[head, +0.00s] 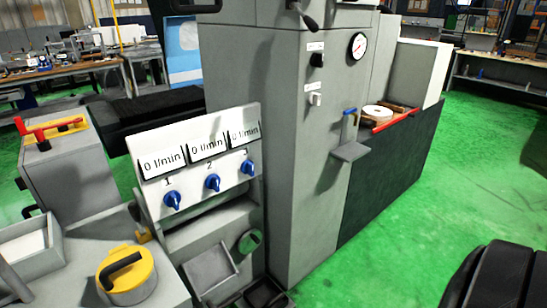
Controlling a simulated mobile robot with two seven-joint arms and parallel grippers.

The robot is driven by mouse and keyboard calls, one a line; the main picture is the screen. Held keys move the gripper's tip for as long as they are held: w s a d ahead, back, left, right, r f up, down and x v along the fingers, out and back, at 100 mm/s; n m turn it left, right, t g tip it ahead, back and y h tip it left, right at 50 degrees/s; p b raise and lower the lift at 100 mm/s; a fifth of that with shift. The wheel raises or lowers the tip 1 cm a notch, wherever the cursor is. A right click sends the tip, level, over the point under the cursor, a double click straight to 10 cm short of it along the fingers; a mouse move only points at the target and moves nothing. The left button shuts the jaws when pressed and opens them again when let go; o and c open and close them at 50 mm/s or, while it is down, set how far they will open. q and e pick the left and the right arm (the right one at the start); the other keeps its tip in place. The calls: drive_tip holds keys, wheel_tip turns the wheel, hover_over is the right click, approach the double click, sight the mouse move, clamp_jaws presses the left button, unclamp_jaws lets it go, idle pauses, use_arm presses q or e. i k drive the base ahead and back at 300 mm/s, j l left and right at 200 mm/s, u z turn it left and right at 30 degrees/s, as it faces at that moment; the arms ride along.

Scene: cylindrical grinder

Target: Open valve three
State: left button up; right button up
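Valve three is the rightmost blue knob (247,167) on a sloped white panel (158,203) at the left of the head view. The blue knob of valve two (212,182) and the blue knob of valve one (172,200) sit to its left. Above the knobs are three flow displays (244,134), each reading 0 l/min. Nothing touches the knobs. Neither of my grippers shows in the head view.
A tall grey machine cabinet (265,120) with a pressure gauge (357,46) stands right of the panel. A yellow lidded container (127,276) and a grey tray (30,245) are in front at left. Green floor (400,240) is open at the right.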

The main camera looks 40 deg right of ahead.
sight(247, 166)
drive_tip(key=i+l, duration=0.1)
drive_tip(key=l, duration=0.65)
drive_tip(key=i+l, duration=0.1)
drive_tip(key=l, duration=1.35)
drive_tip(key=i+u, duration=0.05)
drive_tip(key=i, duration=0.05)
